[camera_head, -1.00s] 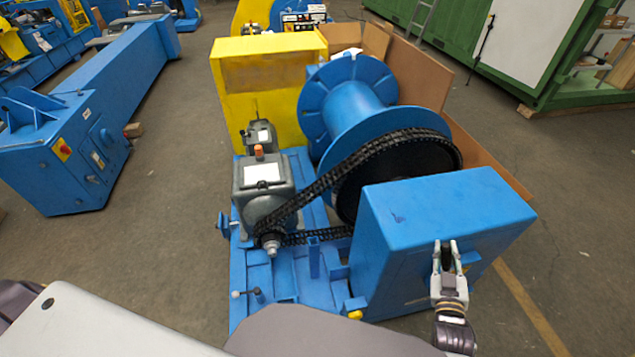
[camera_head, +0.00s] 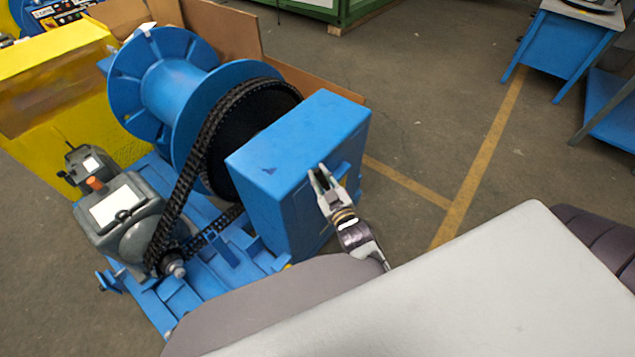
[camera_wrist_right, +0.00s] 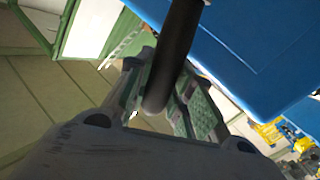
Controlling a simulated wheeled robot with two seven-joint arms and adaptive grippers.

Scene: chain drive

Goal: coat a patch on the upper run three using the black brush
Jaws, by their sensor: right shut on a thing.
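The black brush shows in the right wrist view as a dark round handle (camera_wrist_right: 176,50) between the fingers of my right gripper (camera_wrist_right: 165,95), which is shut on it. Its bristles are out of that view. In the head view my right gripper (camera_head: 322,186) appears in front of the blue box-shaped guard, with the brush hard to make out there. The black chain's upper run (camera_head: 192,172) slopes from the small sprocket (camera_head: 170,262) up to the large dark wheel (camera_head: 250,130). The gripper is to the right of the chain, apart from it. My left gripper is not in view.
The blue guard (camera_head: 300,150) stands between my right gripper and the large wheel. A blue drum (camera_head: 175,90), a grey motor unit (camera_head: 120,210) and a yellow cabinet (camera_head: 60,90) sit left and behind. Open floor (camera_head: 420,110) lies to the right, with a blue table (camera_head: 565,45) beyond.

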